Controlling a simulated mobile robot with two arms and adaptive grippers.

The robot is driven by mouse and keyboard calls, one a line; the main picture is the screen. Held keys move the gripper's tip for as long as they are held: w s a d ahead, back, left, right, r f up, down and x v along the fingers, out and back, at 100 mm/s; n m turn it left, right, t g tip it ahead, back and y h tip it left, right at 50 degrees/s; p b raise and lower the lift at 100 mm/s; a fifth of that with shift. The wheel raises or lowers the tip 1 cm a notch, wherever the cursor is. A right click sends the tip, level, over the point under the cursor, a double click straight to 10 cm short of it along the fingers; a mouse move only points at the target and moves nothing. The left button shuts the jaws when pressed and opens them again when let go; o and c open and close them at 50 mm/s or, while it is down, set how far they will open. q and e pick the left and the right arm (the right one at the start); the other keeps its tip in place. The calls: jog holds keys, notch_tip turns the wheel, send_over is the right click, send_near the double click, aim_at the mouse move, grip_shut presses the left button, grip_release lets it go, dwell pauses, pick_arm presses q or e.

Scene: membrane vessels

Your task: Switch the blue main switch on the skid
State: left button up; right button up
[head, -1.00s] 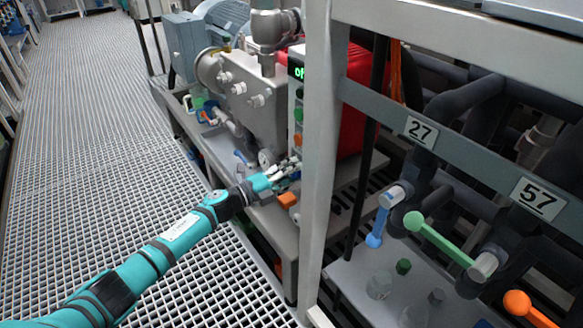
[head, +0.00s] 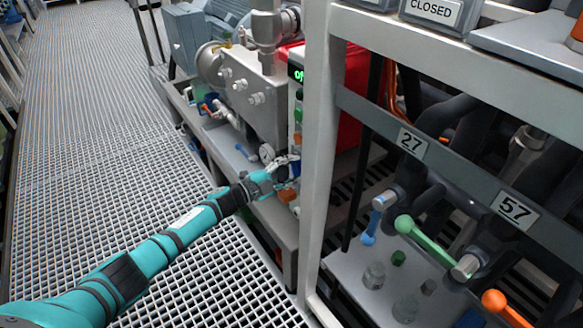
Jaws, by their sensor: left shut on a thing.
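The skid (head: 277,214) carries a narrow control panel with a lit green display (head: 298,74); its text is partly hidden by a pale frame post. Green and orange controls sit below the display. The blue main switch (head: 295,168) shows as a small blue patch low on the panel, mostly hidden by my gripper. My left gripper (head: 287,170) reaches in from the left and is shut on the switch. The switch's exact angle cannot be told. My right gripper is not in view.
The pale post (head: 316,150) stands close to the right of my left gripper. An orange part (head: 287,194) sits just below it. Valves with blue, green (head: 425,242) and orange handles stand at the right, under plates 27 and 57. The grating floor (head: 100,170) at left is clear.

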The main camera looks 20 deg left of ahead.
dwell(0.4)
pick_arm(q)
jog(key=o, duration=1.2)
jog(key=v, duration=1.2)
jog(key=shift+a, duration=0.1)
